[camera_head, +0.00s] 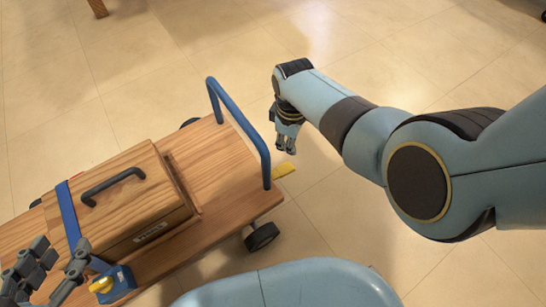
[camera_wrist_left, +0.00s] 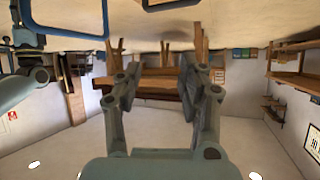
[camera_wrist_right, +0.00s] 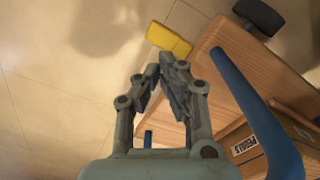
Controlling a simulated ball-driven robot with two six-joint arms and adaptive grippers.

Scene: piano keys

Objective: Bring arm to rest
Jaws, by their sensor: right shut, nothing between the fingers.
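My right gripper (camera_head: 287,148) hangs over the bare floor, just beyond the blue handle end of a wooden cart. Its fingertips also show in the right wrist view (camera_wrist_right: 166,68), close together with nothing between them. My right arm reaches in from the right of the head view.
The wooden cart (camera_head: 225,160) has a blue rail handle (camera_head: 250,130). It carries a wooden box (camera_head: 130,200) with a dark handle and blue strap. A blue-and-yellow buckle (camera_head: 113,284) is near my left gripper. A yellow block (camera_head: 284,169) lies on the floor.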

